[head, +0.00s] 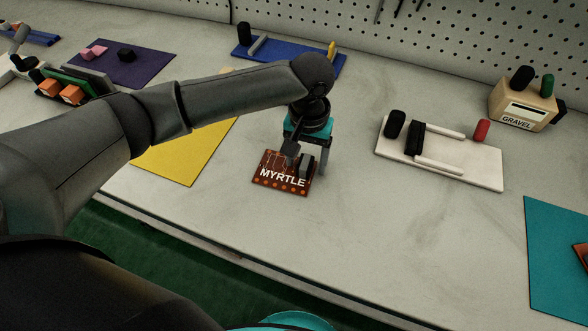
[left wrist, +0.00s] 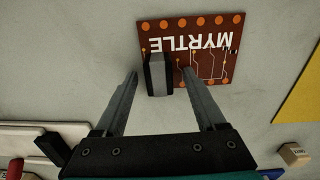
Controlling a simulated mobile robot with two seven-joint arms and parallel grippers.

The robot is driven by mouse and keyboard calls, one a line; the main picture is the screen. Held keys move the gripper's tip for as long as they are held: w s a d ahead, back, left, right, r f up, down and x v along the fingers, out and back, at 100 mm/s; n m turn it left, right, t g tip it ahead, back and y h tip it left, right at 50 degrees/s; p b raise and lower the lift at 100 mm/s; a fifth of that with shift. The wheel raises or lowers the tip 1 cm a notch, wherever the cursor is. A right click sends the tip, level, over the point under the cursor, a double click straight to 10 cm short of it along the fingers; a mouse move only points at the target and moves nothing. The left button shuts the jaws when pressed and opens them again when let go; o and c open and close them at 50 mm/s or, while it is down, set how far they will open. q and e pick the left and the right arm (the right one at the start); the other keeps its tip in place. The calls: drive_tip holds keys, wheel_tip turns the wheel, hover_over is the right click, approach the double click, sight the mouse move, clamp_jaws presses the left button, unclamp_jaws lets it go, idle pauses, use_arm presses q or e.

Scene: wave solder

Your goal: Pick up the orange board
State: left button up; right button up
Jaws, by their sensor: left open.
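An orange-brown board (head: 272,180) marked MYRTLE lies flat on the bench, with pale traces and a row of orange dots. A grey and black block (head: 307,164) stands on it. The board (left wrist: 208,60) and block (left wrist: 160,74) also show in the left wrist view. My left gripper (head: 307,168) is open above the board, with its fingers on either side of the block. I cannot tell whether the fingers touch it. The wrist view shows the open fingers (left wrist: 160,82) too. My right gripper is not in view.
A yellow mat (head: 190,152) lies left of the board. A white fixture (head: 455,171) with rods stands to the right, near a box marked GRAVEL (head: 522,108). A teal mat (head: 555,270) at the right edge bears a cut-off orange thing. Bench between is clear.

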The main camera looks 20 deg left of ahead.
use_arm(q)
clamp_jaws()
idle(0.5)
